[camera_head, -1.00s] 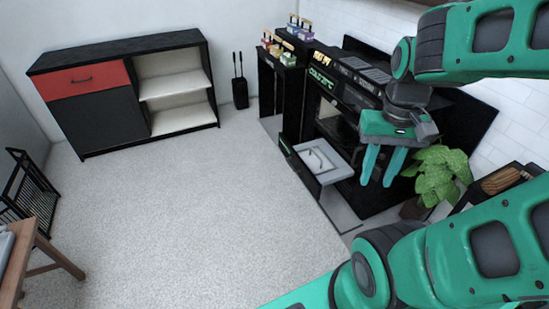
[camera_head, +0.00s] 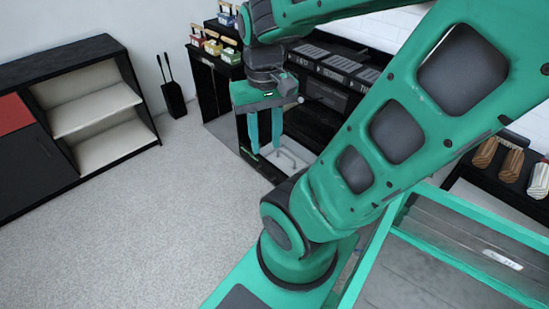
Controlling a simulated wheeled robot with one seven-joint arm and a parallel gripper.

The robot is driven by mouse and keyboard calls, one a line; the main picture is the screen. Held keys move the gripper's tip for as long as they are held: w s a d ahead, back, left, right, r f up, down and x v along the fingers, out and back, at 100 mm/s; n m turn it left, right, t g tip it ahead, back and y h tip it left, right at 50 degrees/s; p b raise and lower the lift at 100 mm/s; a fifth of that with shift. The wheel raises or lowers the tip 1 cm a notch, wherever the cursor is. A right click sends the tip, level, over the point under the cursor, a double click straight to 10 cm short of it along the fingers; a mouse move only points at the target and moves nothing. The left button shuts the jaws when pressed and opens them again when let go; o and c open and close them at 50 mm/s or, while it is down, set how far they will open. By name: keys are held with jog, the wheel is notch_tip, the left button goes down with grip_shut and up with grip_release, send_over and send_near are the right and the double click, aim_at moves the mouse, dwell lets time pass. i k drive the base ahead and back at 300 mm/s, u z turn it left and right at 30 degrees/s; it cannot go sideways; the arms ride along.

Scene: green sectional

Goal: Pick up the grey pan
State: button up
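A light grey, flat, pan-like thing (camera_head: 291,161) with a curved grey handle lies in the opened lower part of the black unit, near the middle of the head view. My arm hides its right part, so I cannot tell its whole shape. My gripper (camera_head: 266,149) points down with its two green fingers apart and nothing seen between them. In the picture the fingertips overlap the left edge of the grey thing. I cannot tell the height between them, and no contact is clear.
The black unit (camera_head: 322,72) stands against the white brick wall. Colourful small boxes (camera_head: 213,46) sit on its left part. A black fire-tool stand (camera_head: 174,100) and a black, red and white cabinet (camera_head: 70,115) are at left. Brushes (camera_head: 511,164) lie at right. The carpet (camera_head: 130,225) is clear.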

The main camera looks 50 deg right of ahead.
aim_at(287, 160)
jog(key=z, duration=0.4)
jog(key=i, duration=1.1)
jog(key=z, duration=0.45)
